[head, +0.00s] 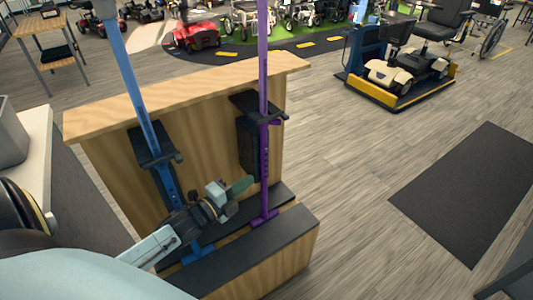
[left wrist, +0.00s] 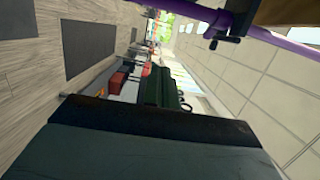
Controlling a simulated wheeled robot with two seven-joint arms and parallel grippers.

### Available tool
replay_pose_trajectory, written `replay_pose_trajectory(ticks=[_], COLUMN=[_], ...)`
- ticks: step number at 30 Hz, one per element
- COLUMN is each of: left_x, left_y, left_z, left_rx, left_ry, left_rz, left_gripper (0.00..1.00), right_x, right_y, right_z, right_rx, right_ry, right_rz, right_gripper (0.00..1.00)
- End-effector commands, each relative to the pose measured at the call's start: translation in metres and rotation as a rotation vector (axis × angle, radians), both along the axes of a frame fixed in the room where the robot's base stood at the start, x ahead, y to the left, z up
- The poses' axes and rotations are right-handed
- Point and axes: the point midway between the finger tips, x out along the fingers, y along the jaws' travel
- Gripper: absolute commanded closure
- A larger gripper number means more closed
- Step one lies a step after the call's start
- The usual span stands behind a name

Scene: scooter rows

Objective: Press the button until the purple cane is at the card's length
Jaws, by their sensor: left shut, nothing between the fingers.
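The purple cane (head: 264,150) stands upright in the wooden stand, to the right of a blue cane (head: 140,95). In the left wrist view the purple cane (left wrist: 285,40) crosses the upper right corner, with a dark fitting below it. My left gripper (head: 243,184) is shut and empty. Its tip is just left of the purple cane's lower shaft; I cannot tell whether it touches. I cannot make out the button, and no card with a length is readable. My right gripper is not in view.
The wooden stand (head: 200,95) has dark brackets around both canes and a dark-topped base (head: 270,245). A dark mat (head: 470,195) lies on open floor at right. A mobility scooter (head: 405,68) stands on a yellow-edged platform behind. A red scooter (head: 195,32) is farther back.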

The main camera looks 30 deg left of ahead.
Motion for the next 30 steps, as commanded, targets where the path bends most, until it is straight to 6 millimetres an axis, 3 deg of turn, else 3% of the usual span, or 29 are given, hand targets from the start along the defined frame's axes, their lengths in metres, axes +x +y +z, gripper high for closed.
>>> replay_pose_trajectory(ticks=[14, 22, 30], left_x=[0.007, 0.052, 0.102], left_y=[-0.001, -0.010, -0.019], left_z=[0.002, 0.002, 0.002], left_rx=[0.005, 0.004, 0.005], left_ry=[-0.007, -0.009, -0.007], left_rz=[-0.002, -0.002, -0.001], left_gripper=[1.00, 1.00, 1.00], right_x=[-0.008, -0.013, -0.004], right_y=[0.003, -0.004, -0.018], right_z=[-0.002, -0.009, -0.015], right_rx=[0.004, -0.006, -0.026], right_ry=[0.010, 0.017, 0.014], right_rz=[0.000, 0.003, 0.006], right_gripper=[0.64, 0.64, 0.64])
